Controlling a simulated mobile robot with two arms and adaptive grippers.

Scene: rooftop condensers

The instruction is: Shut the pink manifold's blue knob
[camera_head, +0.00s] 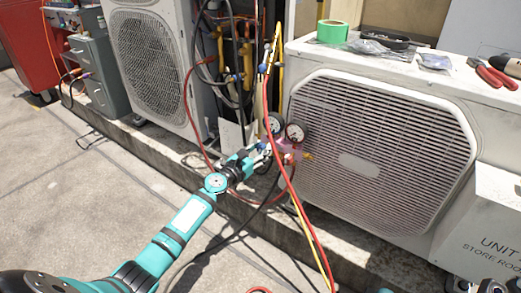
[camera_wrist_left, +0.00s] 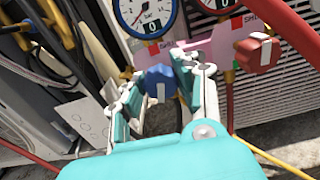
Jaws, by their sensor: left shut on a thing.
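The pink manifold (camera_head: 293,151) hangs in front of the right condenser, under two round gauges (camera_head: 295,132). In the left wrist view the manifold (camera_wrist_left: 215,45) spans the top middle. Its blue knob (camera_wrist_left: 160,83), with an upright white stripe, sits between the fingers of my left gripper (camera_wrist_left: 157,78), which are shut on it. Its red knob (camera_wrist_left: 258,53) is to the right, clear of the fingers. In the head view my left gripper (camera_head: 263,156) reaches the manifold's left end and hides the blue knob. My right gripper is not seen.
Red and yellow hoses (camera_head: 285,180) run down close in front of the manifold. The right condenser (camera_head: 375,150) stands just behind, with green tape (camera_head: 332,31) and red-handled pliers (camera_head: 490,73) on top. Open floor (camera_head: 90,200) lies at the left.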

